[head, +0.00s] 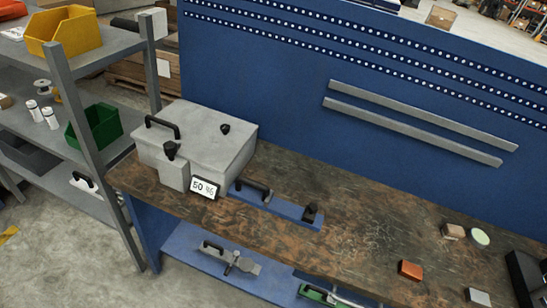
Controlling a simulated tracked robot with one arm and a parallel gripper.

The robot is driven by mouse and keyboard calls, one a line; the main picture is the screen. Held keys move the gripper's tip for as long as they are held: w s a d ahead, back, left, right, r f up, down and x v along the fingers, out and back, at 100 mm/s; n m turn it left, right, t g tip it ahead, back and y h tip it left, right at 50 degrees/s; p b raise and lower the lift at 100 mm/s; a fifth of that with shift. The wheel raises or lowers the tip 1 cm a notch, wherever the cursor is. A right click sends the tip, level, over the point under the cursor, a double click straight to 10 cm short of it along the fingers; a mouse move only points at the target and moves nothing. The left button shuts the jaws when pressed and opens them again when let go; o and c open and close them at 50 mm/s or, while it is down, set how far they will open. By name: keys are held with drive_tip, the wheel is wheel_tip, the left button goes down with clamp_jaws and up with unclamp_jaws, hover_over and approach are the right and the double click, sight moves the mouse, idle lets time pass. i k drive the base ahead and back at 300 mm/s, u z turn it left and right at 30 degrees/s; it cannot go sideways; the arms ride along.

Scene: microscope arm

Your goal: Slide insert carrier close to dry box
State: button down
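A pale grey dry box (215,143) stands on the left end of the brown workbench, with a black handle, black knobs and a small display (205,188) that seems to read 50 %. What I take to be the insert carrier (286,207) is a flat blue strip with a black handle and a black block on top. It lies on the bench just right of the box. Its left end is close to the box's lower right side; I cannot tell whether they touch. My gripper is not in view.
The bench top (365,220) is clear right of the carrier. An orange block (410,270), small blocks and a pale green disc (480,237) sit at the right, near a dark object (528,278). A blue panel (290,80) rises behind. Shelving (75,110) stands left.

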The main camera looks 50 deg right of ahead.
sight(265, 201)
drive_tip(key=z, duration=0.5)
drive_tip(key=i, duration=1.05)
drive_tip(key=z, duration=0.5)
